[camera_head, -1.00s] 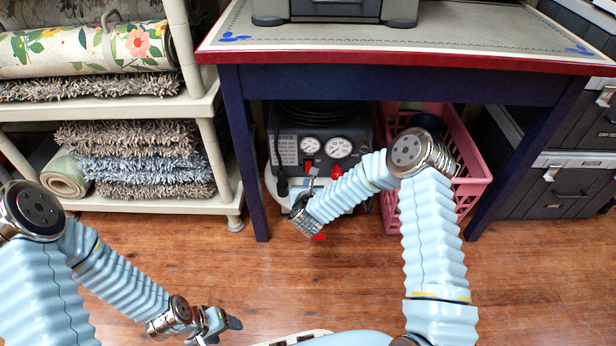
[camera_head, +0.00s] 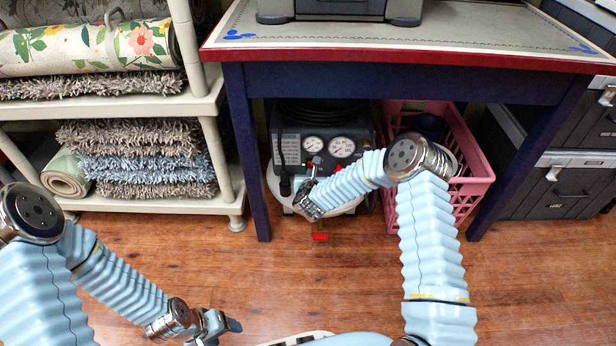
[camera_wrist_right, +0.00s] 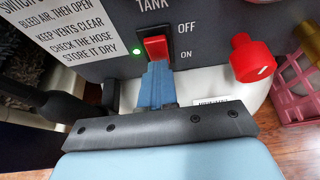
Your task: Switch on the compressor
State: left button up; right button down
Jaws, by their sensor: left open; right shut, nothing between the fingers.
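The compressor (camera_head: 285,145), dark-fronted with two round gauges, stands on the floor under the table. In the right wrist view its red switch (camera_wrist_right: 155,46) sits below the word TANK, with OFF beside its top and ON lower down. A small green light (camera_wrist_right: 137,52) glows left of the switch. My right gripper (camera_wrist_right: 157,66) is shut and empty, its blue fingertips at the switch's lower end; I cannot tell whether they touch. In the head view the right gripper (camera_head: 312,174) hides the switch. My left gripper (camera_head: 236,325) is open and empty over the floor.
A red knob (camera_wrist_right: 252,57) sticks out right of the switch. A pink crate (camera_head: 477,170) stands close right of the compressor. The table (camera_head: 400,81) spans above, its leg (camera_head: 250,170) at left. A rug shelf (camera_head: 150,207) stands further left. The front floor is clear.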

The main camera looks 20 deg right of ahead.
jog(key=shift+d, duration=0.1)
jog(key=shift+r, duration=0.85)
